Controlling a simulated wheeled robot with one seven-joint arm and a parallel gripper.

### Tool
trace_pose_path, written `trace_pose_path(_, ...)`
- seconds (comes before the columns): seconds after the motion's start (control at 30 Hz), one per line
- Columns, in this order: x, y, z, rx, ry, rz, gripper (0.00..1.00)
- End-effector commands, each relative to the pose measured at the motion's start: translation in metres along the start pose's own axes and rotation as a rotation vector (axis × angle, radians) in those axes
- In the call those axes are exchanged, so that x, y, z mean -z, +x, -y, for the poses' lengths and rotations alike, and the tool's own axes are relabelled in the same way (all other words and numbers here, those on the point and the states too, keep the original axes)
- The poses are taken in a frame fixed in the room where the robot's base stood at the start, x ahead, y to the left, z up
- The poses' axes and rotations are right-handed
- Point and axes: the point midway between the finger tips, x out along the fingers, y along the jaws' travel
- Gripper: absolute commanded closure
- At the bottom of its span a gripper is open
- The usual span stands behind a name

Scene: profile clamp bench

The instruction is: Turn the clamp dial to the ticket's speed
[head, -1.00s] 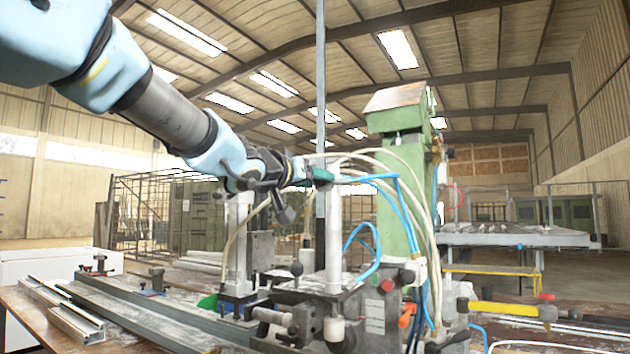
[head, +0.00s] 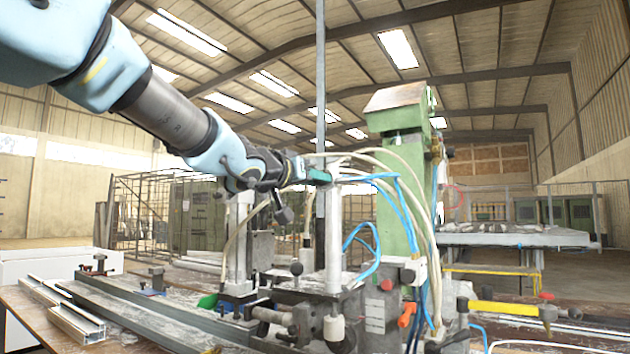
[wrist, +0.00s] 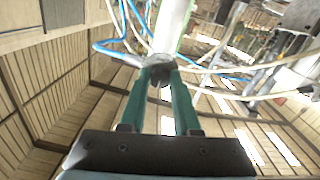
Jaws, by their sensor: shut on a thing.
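My gripper (head: 322,176) reaches in from the upper left, its green fingers level with the top of a white upright cylinder (head: 333,235) on the clamp machine. In the wrist view the two green fingers (wrist: 160,70) are closed on a small dark round knob (wrist: 160,78), which I take to be the clamp dial. The fingers cover most of it, and no scale or pointer reading can be made out. No ticket with a readable speed shows; a small pale label (head: 375,318) on the machine's front is too small to read.
Blue and white hoses (head: 405,200) loop close to the right of my gripper, beside a green machine column (head: 397,205). A second upright cylinder (head: 240,240) stands to the left. Metal profiles (head: 150,315) lie along the bench at lower left.

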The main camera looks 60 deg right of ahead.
Motion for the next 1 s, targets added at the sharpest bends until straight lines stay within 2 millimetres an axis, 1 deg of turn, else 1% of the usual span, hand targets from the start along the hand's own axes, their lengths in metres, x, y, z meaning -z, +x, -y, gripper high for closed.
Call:
trace_pose_path(0.27,-0.0004,-0.0002,0.0011,0.002,0.159,0.000,1.00)
trace_pose_path(0.8,-0.0011,-0.0001,0.0009,0.001,0.660,0.000,1.00)
trace_pose_path(1.0,-0.0011,-0.0001,0.0005,0.001,0.819,0.001,1.00)
